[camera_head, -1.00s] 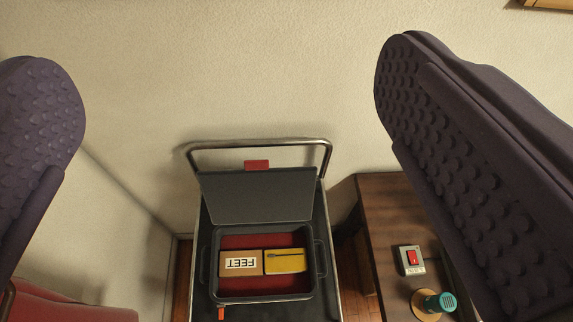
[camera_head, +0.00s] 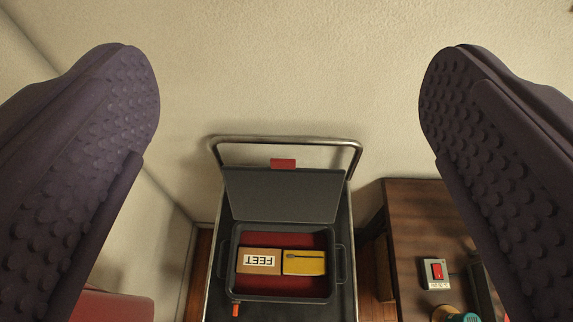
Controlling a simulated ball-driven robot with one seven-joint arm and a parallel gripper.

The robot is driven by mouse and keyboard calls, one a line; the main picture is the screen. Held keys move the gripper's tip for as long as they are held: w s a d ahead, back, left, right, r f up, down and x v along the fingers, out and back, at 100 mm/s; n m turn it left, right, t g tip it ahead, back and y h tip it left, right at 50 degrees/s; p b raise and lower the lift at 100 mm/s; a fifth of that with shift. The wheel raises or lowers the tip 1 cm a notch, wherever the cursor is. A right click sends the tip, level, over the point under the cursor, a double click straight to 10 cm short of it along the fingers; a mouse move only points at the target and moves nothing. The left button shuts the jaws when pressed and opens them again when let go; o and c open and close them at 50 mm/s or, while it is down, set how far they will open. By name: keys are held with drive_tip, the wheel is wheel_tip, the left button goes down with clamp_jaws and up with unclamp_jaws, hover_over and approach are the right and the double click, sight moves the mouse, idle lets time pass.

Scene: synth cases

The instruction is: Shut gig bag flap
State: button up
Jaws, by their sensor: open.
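The gig bag (camera_head: 231,266) is a dark grey case with a red lining, lying on a cart below the middle of the view. Its flap (camera_head: 282,194) is raised and leans back toward the cart's handle, with a red tab (camera_head: 283,163) at its top edge. A box marked FEET (camera_head: 259,261) and a yellow pouch (camera_head: 304,262) lie side by side inside. My gripper (camera_head: 289,95) is open and empty, its two purple studded fingers wide apart. It appears to be above and short of the bag, touching nothing.
The cart's metal handle (camera_head: 290,139) stands behind the flap, near the pale wall (camera_head: 300,60). A wooden cabinet (camera_head: 410,215) at the right holds a red switch box (camera_head: 436,273) and a teal-topped object (camera_head: 460,317). Something red (camera_head: 115,306) is at the lower left.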

drive_tip(key=w+f+g+p, duration=0.2)
drive_tip(key=w+f+p, duration=0.1)
drive_tip(key=w+f, duration=0.75)
drive_tip(key=g+p, duration=0.4)
drive_tip(key=p, duration=0.2)
hover_over(283, 162)
drive_tip(key=s, duration=0.5)
wheel_tip(283, 162, down, 33)
drive_tip(key=b+x, duration=0.1)
drive_tip(key=x, duration=0.6)
drive_tip(key=shift+w+f, duration=0.1)
drive_tip(key=shift+w, duration=0.1)
drive_tip(key=c, duration=1.5)
drive_tip(key=shift+o, duration=0.2)
drive_tip(key=shift+s+b, duration=0.15)
drive_tip(key=shift+b, duration=0.3)
